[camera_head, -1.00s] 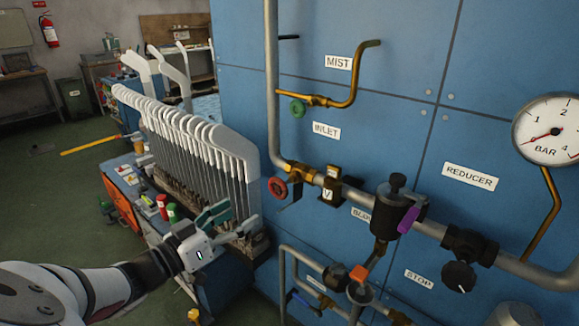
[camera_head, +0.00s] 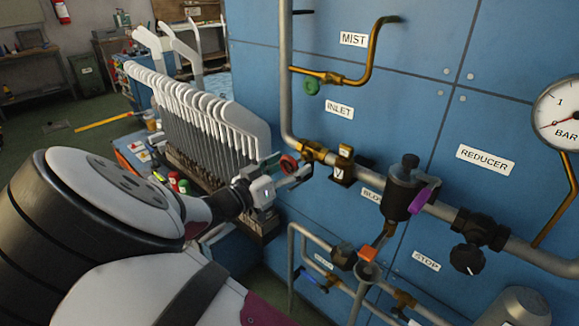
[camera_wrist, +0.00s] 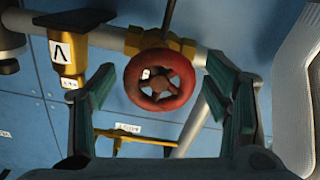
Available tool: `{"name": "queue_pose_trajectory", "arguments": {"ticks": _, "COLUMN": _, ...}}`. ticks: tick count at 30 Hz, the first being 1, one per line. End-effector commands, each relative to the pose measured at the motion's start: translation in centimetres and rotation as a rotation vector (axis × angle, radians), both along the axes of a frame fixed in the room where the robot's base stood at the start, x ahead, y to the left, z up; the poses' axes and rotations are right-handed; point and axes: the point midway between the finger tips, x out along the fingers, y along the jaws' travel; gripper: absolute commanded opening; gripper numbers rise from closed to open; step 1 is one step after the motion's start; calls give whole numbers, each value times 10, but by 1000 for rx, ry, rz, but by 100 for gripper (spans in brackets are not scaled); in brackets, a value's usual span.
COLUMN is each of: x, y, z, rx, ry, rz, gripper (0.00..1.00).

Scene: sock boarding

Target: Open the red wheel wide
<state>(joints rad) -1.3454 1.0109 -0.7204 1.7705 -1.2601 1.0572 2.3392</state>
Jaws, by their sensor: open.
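The red wheel (camera_head: 289,165) sits on a brass valve (camera_head: 313,152) on the grey pipe, at the INLET label (camera_head: 340,110). In the wrist view the red wheel (camera_wrist: 159,80) faces me as a spoked ring, between the two green-padded fingers and a little beyond them. My gripper (camera_wrist: 163,100) is open, with one finger on each side of the wheel and a visible gap to each. In the head view my gripper (camera_head: 283,170) is right at the wheel and partly overlaps it. I cannot tell whether the fingers touch it.
A brass block marked V (camera_head: 342,168) stands right of the wheel on the pipe. A rack of white-topped boards (camera_head: 205,115) stands close on the left. A green wheel (camera_head: 312,87) is above. A black regulator with a purple lever (camera_head: 425,198) is further right.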

Motion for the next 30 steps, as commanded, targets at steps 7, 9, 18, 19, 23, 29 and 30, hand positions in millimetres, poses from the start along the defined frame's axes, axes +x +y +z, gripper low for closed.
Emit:
{"name": "queue_pose_trajectory", "arguments": {"ticks": 7, "x": 2, "y": -2, "z": 0, "rx": 0, "ry": 0, "rz": 0, "gripper": 70}}
{"name": "queue_pose_trajectory", "arguments": {"ticks": 9, "x": 2, "y": -2, "z": 0, "rx": 0, "ry": 0, "rz": 0, "gripper": 70}}
{"name": "queue_pose_trajectory", "arguments": {"ticks": 18, "x": 2, "y": -2, "z": 0, "rx": 0, "ry": 0, "rz": 0, "gripper": 21}}
{"name": "queue_pose_trajectory", "arguments": {"ticks": 19, "x": 2, "y": -2, "z": 0, "rx": 0, "ry": 0, "rz": 0, "gripper": 22}}
{"name": "queue_pose_trajectory", "arguments": {"ticks": 23, "x": 2, "y": -2, "z": 0, "rx": -6, "ry": 4, "rz": 0, "gripper": 22}}
{"name": "queue_pose_trajectory", "arguments": {"ticks": 29, "x": 2, "y": -2, "z": 1, "rx": -50, "ry": 39, "rz": 0, "gripper": 22}}
{"name": "queue_pose_trajectory", "arguments": {"ticks": 30, "x": 2, "y": -2, "z": 1, "rx": -65, "ry": 50, "rz": 0, "gripper": 22}}
